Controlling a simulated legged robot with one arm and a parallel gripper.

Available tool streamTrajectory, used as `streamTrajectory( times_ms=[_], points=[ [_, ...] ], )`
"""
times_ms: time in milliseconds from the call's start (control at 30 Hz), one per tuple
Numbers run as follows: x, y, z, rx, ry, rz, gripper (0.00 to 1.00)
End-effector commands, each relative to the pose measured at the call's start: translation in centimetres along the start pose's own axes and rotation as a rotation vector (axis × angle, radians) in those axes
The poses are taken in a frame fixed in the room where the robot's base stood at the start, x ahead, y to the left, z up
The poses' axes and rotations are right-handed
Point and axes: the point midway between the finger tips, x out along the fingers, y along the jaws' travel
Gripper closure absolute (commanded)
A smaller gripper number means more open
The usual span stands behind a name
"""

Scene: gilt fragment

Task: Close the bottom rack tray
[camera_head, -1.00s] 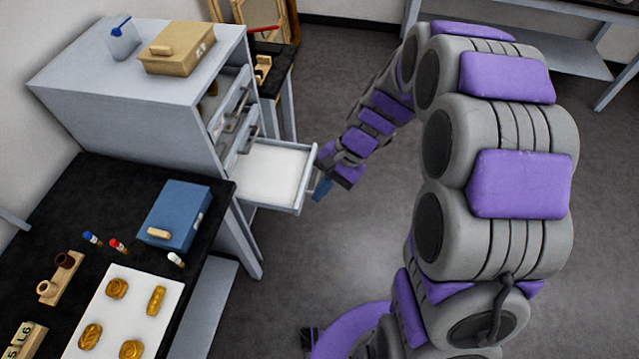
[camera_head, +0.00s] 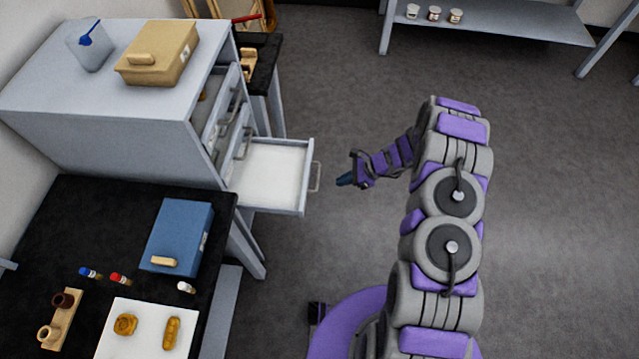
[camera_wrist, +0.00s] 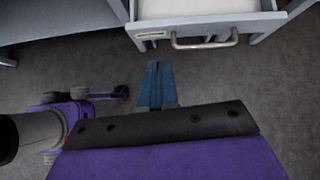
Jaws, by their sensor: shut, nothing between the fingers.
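The bottom rack tray (camera_head: 268,171) is a white-floored grey drawer pulled well out of the grey cabinet (camera_head: 110,140). Its metal handle (camera_head: 314,177) is on its front, facing my arm. My gripper (camera_head: 343,181) is shut and empty, a short way to the right of the handle and apart from it. In the wrist view, the blue fingertips (camera_wrist: 156,70) are together and point toward the tray front. The handle (camera_wrist: 200,42) shows there just ahead and to the right of the fingertips, with the tray's white inside (camera_wrist: 190,8) above it.
Upper drawers (camera_head: 238,125) of the cabinet sit above the tray, slightly out. A black table (camera_head: 110,225) with a blue box (camera_head: 178,236), small bottles and a white board (camera_head: 150,332) stands in front. A tan box (camera_head: 160,52) is on the cabinet.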

Motion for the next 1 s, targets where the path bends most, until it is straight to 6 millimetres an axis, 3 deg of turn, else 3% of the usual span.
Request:
streamTrajectory(
  times_ms=[100,300,467,867,1000],
  points=[
    [1.1,0.0,-1.7,0.049,0.001,-0.016,1.00],
    [2.1,0.0,-2.7,0.072,0.000,-0.023,1.00],
    [4.3,0.0,-2.7,0.072,0.001,-0.021,1.00],
    [12.2,-0.2,-2.6,0.068,0.005,-0.020,1.00],
    [13.3,-0.4,-0.9,0.069,0.003,-0.022,1.00]
  ],
)
